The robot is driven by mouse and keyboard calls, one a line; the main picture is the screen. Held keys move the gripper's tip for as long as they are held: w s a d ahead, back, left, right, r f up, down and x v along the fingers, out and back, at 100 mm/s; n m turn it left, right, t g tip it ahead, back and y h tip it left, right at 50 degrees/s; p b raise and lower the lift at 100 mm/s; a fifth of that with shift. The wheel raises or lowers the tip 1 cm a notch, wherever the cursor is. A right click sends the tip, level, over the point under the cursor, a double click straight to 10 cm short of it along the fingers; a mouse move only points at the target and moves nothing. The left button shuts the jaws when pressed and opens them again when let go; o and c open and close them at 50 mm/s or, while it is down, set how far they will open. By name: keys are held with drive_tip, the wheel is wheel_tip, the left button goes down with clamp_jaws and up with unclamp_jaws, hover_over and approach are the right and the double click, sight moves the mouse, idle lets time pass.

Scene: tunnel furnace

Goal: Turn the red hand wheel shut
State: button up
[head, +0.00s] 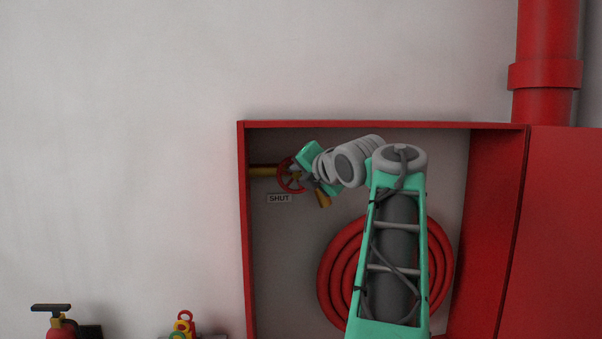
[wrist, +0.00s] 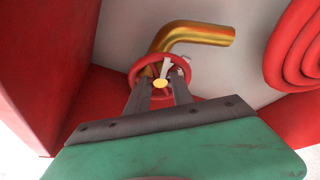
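The red hand wheel (head: 283,184) is at the upper left inside the red cabinet, on a brass pipe (head: 262,171). My gripper (head: 302,176) is at the wheel and covers its right part in the head view. My gripper's two dark fingers (wrist: 160,82) stand apart, one on each side of the hub, and overlap the rim. I cannot tell whether they touch the wheel. A "SHUT" label (head: 279,198) is below it.
A coiled red hose (head: 336,262) hangs right of the wheel, partly behind my arm. The red cabinet's left wall (head: 245,240) is close to the wheel. A red pipe (head: 548,60) runs up at the right. A fire extinguisher (head: 60,330) stands at the lower left.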

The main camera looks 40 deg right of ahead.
clamp_jaws()
